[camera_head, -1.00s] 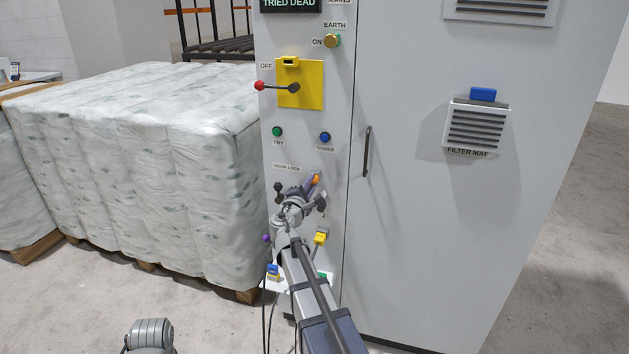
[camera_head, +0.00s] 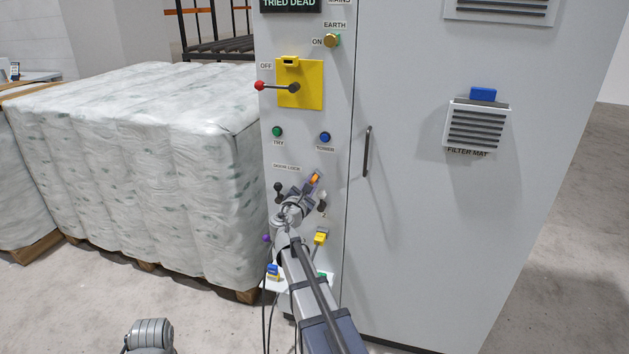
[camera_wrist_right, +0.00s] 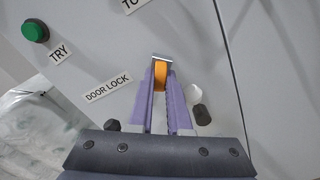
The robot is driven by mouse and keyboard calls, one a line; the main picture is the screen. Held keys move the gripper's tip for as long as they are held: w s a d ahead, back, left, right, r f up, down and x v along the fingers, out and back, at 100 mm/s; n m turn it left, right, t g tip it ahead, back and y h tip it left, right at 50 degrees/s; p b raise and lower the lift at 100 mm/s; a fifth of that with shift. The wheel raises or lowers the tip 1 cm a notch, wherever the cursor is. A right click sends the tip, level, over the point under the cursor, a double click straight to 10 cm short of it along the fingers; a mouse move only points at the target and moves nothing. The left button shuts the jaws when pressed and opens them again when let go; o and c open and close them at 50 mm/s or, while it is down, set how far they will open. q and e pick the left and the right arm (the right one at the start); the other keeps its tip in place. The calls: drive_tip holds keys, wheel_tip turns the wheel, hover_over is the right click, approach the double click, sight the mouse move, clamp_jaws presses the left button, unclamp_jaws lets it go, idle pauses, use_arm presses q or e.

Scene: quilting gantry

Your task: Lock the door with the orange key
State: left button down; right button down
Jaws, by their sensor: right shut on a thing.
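The orange key (camera_head: 315,179) is held between the fingertips of my right gripper (camera_head: 312,182), close to the cabinet's control panel. In the right wrist view the key's orange part (camera_wrist_right: 160,76) sits between the two purple fingers, with a silver edge at the tips. The DOOR LOCK label (camera_head: 287,168) is just left of the fingertips; it also shows in the right wrist view (camera_wrist_right: 108,88). The lock itself is hidden, so I cannot tell whether the key is in it. The cabinet door (camera_head: 430,230) looks closed. My left gripper is out of view.
The door handle (camera_head: 366,152) is right of the gripper. A yellow switch plate (camera_head: 313,92) with a red-tipped lever is above. A black knob (camera_head: 278,188) and a yellow item (camera_head: 320,237) are near my right arm. Wrapped pallet goods (camera_head: 130,160) stand left.

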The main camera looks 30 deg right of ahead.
drive_tip(key=shift+n, duration=0.5)
drive_tip(key=n, duration=0.3)
drive_tip(key=shift+n, duration=0.4)
drive_tip(key=n, duration=0.2)
drive_tip(key=shift+n, duration=0.3)
drive_tip(key=c, duration=0.8)
unclamp_jaws()
